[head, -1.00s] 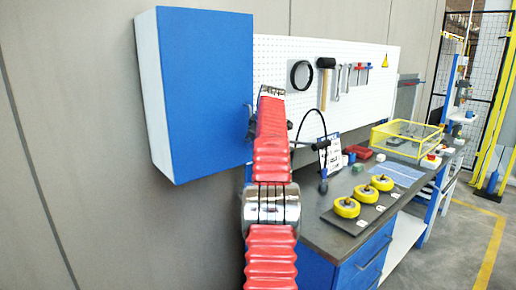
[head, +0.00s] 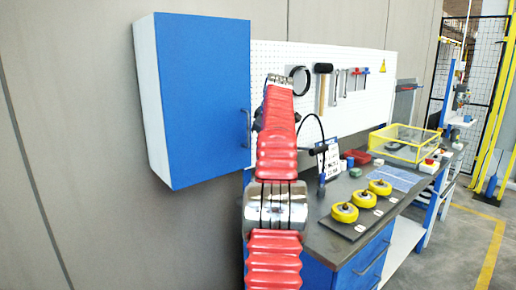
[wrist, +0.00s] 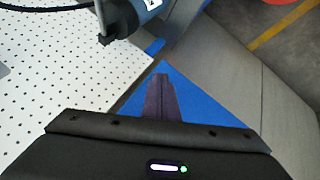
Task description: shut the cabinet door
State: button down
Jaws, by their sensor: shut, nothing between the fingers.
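The blue cabinet door (head: 203,100) is on the front of the white wall cabinet (head: 153,100) at the left of the head view. It looks flush with the cabinet, with no gap visible. Its dark handle (head: 247,127) is near its right edge. My gripper is mostly hidden behind my red arm, just right of the handle and apart from it in the picture. In the wrist view my gripper (wrist: 162,80) has its fingers together and empty. A blue surface (wrist: 205,104), which looks like the door, lies behind the fingers; contact cannot be told.
A white pegboard (head: 345,110) with hanging tools is right of the cabinet. Below it stands a workbench (head: 318,232) with yellow wheels (head: 362,199), a yellow-framed tray (head: 405,142) and small items. Open floor (head: 470,255) lies to the right.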

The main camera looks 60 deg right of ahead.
jog(key=v, duration=0.7)
jog(key=shift+w+a, duration=0.1)
jog(key=shift+w, duration=0.05)
dwell(0.5)
